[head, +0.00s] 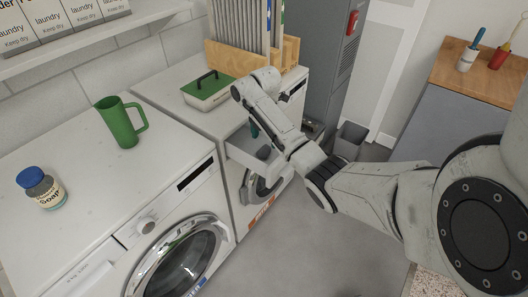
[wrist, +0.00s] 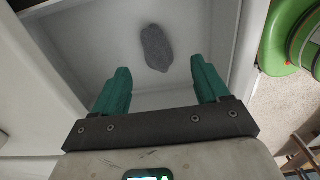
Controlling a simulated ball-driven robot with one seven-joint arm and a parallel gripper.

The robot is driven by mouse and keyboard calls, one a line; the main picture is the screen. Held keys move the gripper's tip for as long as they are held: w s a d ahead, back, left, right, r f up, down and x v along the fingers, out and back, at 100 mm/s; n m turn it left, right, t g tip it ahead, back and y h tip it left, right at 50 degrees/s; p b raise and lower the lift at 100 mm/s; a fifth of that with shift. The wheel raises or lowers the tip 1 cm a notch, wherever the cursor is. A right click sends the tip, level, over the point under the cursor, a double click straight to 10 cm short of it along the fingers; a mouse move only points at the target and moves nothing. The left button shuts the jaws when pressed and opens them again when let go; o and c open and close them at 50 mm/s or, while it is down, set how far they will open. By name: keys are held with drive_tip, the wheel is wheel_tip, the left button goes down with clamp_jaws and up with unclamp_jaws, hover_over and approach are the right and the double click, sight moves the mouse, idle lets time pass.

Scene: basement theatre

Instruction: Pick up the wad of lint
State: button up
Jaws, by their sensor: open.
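The wad of lint (wrist: 157,48) is a grey, fuzzy oval lump lying on the bottom of an open white drawer (wrist: 92,40). In the head view the lint (head: 264,153) shows as a small grey lump in the drawer (head: 247,158), which is pulled out from the front of the farther washer. My gripper (wrist: 161,85) is open, its two green fingers apart and empty. In the head view one green fingertip (head: 254,130) shows over the drawer; the rest of the gripper is mostly hidden by my arm.
A green mug (head: 121,122) and a blue-capped soap bottle (head: 41,188) stand on the nearer washer (head: 80,150). A green-topped box (head: 208,90) and a wooden rack (head: 232,60) are on the farther one. A grey bin (head: 350,138) stands behind my arm.

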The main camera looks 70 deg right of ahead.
sight(264, 149)
drive_tip(key=shift+w+f, duration=0.15)
drive_tip(key=shift+f, duration=2.9)
drive_tip(key=c, duration=1.1)
drive_tip(key=shift+r, duration=0.15)
